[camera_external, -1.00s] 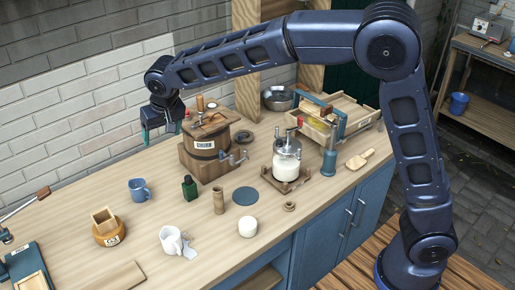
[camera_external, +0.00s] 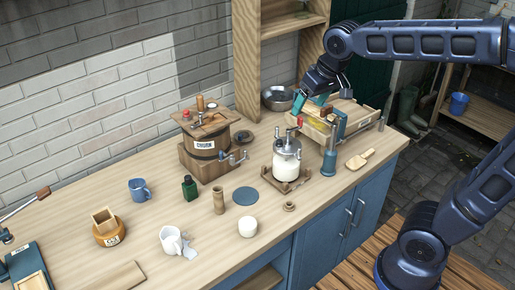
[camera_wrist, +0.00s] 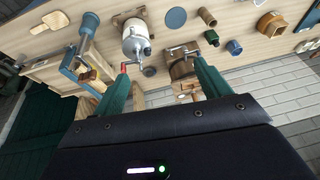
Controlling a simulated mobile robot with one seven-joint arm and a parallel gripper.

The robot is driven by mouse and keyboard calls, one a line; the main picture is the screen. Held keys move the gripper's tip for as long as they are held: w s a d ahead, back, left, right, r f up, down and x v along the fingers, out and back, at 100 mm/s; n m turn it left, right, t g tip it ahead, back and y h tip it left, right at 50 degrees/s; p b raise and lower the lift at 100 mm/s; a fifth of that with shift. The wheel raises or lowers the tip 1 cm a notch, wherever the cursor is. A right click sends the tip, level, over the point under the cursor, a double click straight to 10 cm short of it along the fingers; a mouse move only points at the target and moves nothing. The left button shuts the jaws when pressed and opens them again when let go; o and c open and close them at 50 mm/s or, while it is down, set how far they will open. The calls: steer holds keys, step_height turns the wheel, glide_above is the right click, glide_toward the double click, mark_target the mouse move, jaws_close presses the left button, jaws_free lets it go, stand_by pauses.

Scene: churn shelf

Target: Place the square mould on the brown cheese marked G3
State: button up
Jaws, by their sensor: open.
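The square mould (camera_external: 103,217) is a small open wooden box. It sits slightly tilted on top of the brown cheese (camera_external: 108,237), at the left of the bench. The cheese is round with a pale label, too small to read surely. My gripper (camera_external: 308,112) is far to the right of them, above the slatted wooden crate at the back right. Its teal fingers are apart with nothing between them. In the wrist view the open fingers (camera_wrist: 160,66) point over the bench.

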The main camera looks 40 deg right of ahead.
steer(key=s+d+f, duration=0.2)
steer(key=s+d, duration=0.1)
steer(key=s, duration=0.4)
steer(key=s+d+f, duration=0.3)
steer(key=s, duration=0.5)
steer(key=shift+s+f+h, duration=0.15)
steer(key=shift+s+h, duration=0.15)
steer(key=shift+h, duration=0.1)
